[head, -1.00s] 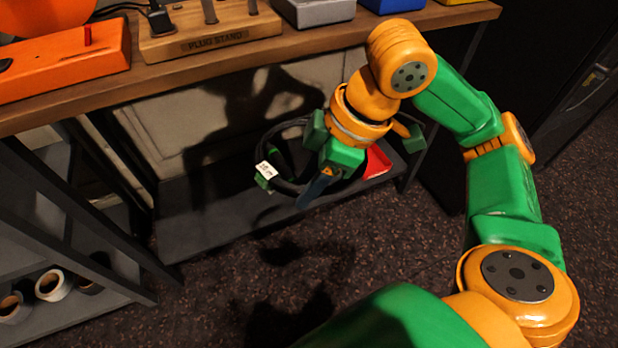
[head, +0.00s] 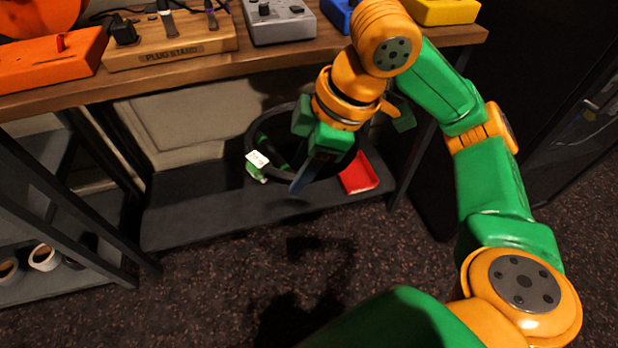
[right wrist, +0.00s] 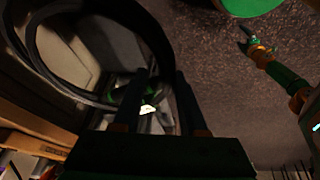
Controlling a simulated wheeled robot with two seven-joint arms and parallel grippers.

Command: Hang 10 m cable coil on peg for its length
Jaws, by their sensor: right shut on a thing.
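A black cable coil (head: 250,137) with a white tag (head: 257,159) and green wrap hangs in my right gripper (head: 312,178), in front of the desk's lower part. The tag's writing is too small to read surely. In the right wrist view the coil's loop (right wrist: 88,101) arcs on the left and runs in to the right gripper (right wrist: 163,100), whose fingers are shut on it. Part of the coil is hidden behind the gripper in the head view. My left gripper (right wrist: 245,40) shows small and dark in the right wrist view. No peg can be made out.
The wooden desk edge (head: 200,67) is above the coil, with a plug stand (head: 172,55) and several coloured boxes on it. Below are a dark shelf (head: 190,218) and a red tray (head: 360,174). The floor in front is clear.

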